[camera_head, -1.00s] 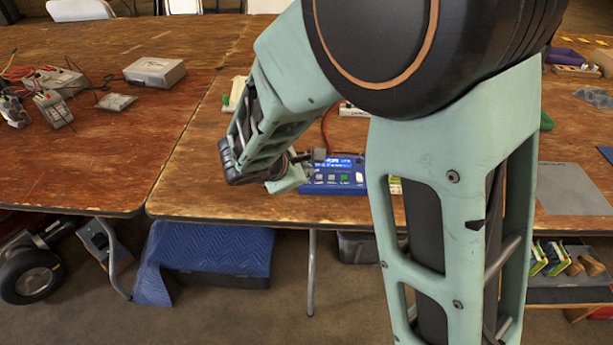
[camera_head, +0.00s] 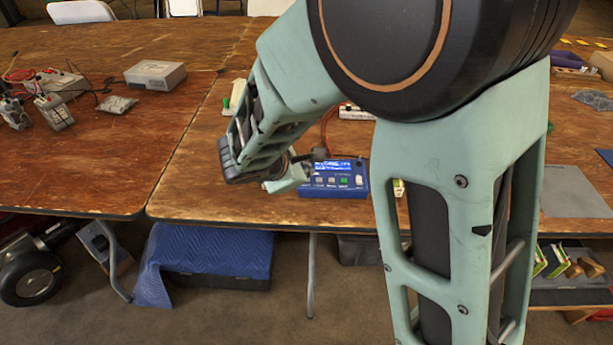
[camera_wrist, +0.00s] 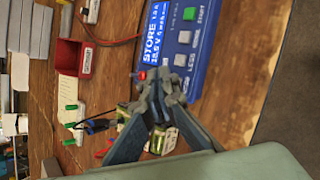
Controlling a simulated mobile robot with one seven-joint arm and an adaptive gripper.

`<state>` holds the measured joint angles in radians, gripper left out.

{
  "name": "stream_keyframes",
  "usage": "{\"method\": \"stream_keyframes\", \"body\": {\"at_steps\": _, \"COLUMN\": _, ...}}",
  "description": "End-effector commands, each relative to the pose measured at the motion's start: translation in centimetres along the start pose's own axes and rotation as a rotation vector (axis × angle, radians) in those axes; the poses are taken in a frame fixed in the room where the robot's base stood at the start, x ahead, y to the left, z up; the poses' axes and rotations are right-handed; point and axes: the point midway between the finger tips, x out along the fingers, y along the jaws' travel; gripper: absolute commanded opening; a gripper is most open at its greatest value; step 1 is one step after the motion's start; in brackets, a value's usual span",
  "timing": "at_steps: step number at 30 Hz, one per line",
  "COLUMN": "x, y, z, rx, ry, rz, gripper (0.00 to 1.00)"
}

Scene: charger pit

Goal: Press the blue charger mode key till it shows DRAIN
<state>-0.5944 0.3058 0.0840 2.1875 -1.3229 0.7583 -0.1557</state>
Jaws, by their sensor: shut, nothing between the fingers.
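The blue charger (camera_head: 333,190) sits on the wooden table with a lit blue screen (camera_head: 338,166) and a row of keys below it. In the wrist view the screen (camera_wrist: 156,35) reads STORE, with smaller figures partly legible. A green START key (camera_wrist: 189,14) and pale keys, one by the word LESS (camera_wrist: 179,60), show there. My gripper (camera_wrist: 168,84) is shut and empty, its tips over the key row's end beyond LESS. The mode key is not visible, apparently behind the fingers. I cannot tell whether the tips touch it. In the head view my arm partly hides the gripper.
A red bin (camera_wrist: 72,58) and a board with green-ended parts (camera_wrist: 71,124) lie beside the charger. Green-yellow battery packs (camera_wrist: 160,140) lie near my fingers. A red cable (camera_head: 328,122) runs behind the charger. A grey box (camera_head: 155,75) stands on the left table.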

Motion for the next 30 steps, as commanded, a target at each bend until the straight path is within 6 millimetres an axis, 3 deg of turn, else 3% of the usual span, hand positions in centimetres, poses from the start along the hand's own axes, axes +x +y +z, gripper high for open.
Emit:
{"method": "stream_keyframes", "body": {"at_steps": 13, "x": -0.5, "y": 0.4, "z": 0.4, "rx": 0.000, "ry": -0.001, "rz": 0.000, "gripper": 0.00}}
{"method": "stream_keyframes", "body": {"at_steps": 30, "x": -3.7, "y": 2.7, "z": 2.7, "rx": 0.001, "ry": -0.001, "rz": 0.000, "gripper": 0.00}}
